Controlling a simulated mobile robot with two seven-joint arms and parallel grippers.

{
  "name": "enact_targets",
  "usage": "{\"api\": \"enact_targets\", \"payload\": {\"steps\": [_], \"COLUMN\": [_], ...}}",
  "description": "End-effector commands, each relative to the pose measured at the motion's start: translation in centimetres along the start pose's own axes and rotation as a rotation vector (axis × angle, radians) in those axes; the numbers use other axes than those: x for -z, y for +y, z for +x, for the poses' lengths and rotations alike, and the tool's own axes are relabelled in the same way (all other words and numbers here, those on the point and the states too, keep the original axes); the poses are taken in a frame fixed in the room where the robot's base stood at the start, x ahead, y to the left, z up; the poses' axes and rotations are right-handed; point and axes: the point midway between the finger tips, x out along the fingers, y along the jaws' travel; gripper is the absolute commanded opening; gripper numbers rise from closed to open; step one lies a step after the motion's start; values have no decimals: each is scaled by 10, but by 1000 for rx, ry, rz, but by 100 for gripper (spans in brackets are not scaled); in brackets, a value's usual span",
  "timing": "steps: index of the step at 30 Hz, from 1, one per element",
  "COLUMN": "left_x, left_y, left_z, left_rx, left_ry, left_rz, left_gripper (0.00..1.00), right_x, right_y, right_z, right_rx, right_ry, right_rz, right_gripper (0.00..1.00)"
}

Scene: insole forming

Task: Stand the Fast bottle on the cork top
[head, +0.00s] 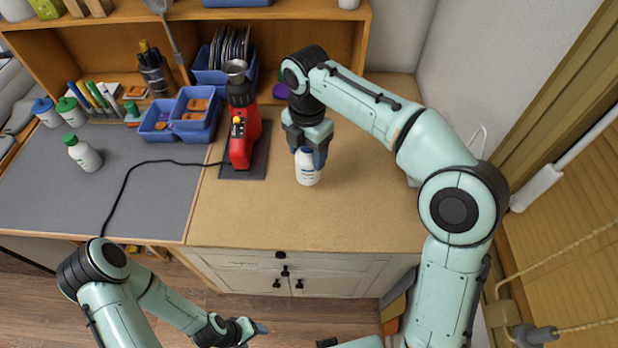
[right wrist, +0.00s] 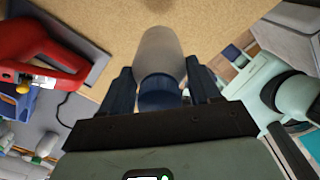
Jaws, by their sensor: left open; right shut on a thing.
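A white bottle with a blue cap (head: 307,170) is in my right gripper (head: 307,152), upright over the cork top (head: 350,215). Its label is too small to read. In the right wrist view the fingers are shut on the bottle's blue cap end (right wrist: 160,95), and its pale body points away toward the cork. I cannot tell whether its base touches the cork. My left gripper (head: 256,330) is open and empty, low in front of the cabinet. Another white bottle, with a green cap (head: 84,153), stands on the grey mat at the left.
A red machine (head: 240,135) on a dark base stands left of the held bottle, its black cable crossing the grey mat (head: 150,205). Blue bins (head: 193,128) and a wooden shelf (head: 310,45) are behind. The cork is clear in front and to the right.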

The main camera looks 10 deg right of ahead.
Motion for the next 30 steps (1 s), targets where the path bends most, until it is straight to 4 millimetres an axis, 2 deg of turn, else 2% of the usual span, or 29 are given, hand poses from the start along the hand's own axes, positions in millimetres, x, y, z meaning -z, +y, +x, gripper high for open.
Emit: {"api": "enact_targets", "payload": {"steps": [1,3,11,18,21,30], "left_x": [-4,-6,-9,-14,-15,-14], "left_y": [-4,-6,-8,-14,-14,-14], "left_z": [7,10,15,26,27,26], "left_rx": [2,3,4,7,7,7], "left_ry": [-6,-8,-11,-19,-20,-20], "left_rz": [-2,-3,-3,-6,-7,-6], "left_gripper": [65,65,65,65,65,65], "right_x": [0,0,0,0,0,-1], "right_y": [-1,-1,0,0,1,1], "right_z": [15,27,48,89,95,96], "right_rx": [3,1,-1,0,-3,-4], "right_ry": [2,1,0,0,0,-1], "right_rz": [1,1,0,1,1,1], "right_gripper": [22,22,22,22,22,22]}}
